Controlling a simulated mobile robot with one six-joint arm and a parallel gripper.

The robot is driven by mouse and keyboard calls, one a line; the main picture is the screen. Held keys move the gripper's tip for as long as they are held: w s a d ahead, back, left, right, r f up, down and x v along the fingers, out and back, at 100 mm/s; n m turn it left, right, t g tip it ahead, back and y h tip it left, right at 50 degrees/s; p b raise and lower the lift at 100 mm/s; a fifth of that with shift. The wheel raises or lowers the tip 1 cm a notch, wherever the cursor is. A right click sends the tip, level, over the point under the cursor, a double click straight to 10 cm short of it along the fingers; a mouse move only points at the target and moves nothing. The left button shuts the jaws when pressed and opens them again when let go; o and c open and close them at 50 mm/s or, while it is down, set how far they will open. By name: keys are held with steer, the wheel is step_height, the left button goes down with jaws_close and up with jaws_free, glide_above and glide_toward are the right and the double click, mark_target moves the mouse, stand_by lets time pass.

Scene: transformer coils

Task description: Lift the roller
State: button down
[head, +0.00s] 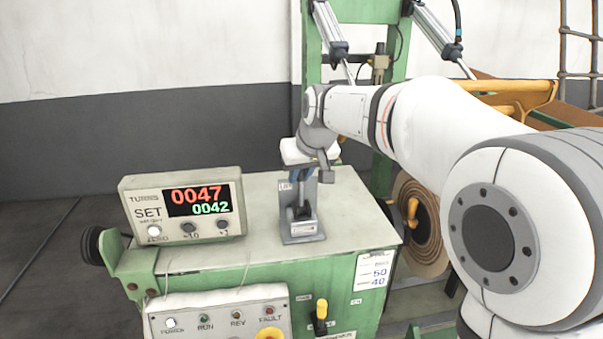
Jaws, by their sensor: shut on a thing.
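A small grey lever unit (303,229) stands on top of the green machine cabinet, with a little label at its upper left that seems to read UP. My gripper (304,178) points down over it and is shut on the upper part of its lever. The fingers and the gripper body hide most of the lever handle. The roller cannot be made out clearly; my arm covers much of the machine behind. Two pneumatic cylinders (329,27) slope down on the green frame at the top.
A counter box (183,207) showing 0047 and 0042 stands left of the lever unit. A yellow-handled lever (321,312) and a button panel (218,322) are on the cabinet front. A brown coil (424,250) and yellow machine parts (541,91) are at right.

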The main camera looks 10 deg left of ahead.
steer(key=c, duration=1.3)
jaws_free()
steer(key=shift+f, duration=0.25)
steer(key=shift+c, duration=0.2)
steer(key=shift+r, duration=0.2)
steer(key=b+v, duration=0.2)
steer(key=v, duration=0.5)
steer(key=shift+s+r, duration=0.2)
steer(key=shift+r, duration=0.05)
steer(key=s+d+f+m+h+b, duration=0.1)
steer(key=s+d+f+b, duration=0.1)
steer(key=s+d+f, duration=0.4)
steer(key=s+d+f+m+g+h+b, duration=0.1)
steer(key=s+d+f+m+b, duration=0.1)
steer(key=s+d+f, duration=0.5)
steer(key=s+d+f+m+h+b, duration=0.1)
steer(key=s+d+f+m+b, duration=0.1)
steer(key=s+d+f, duration=0.5)
steer(key=shift+s+d+f+g, duration=0.2)
steer(key=shift+s+f+g, duration=0.1)
steer(key=shift+s+f, duration=2.15)
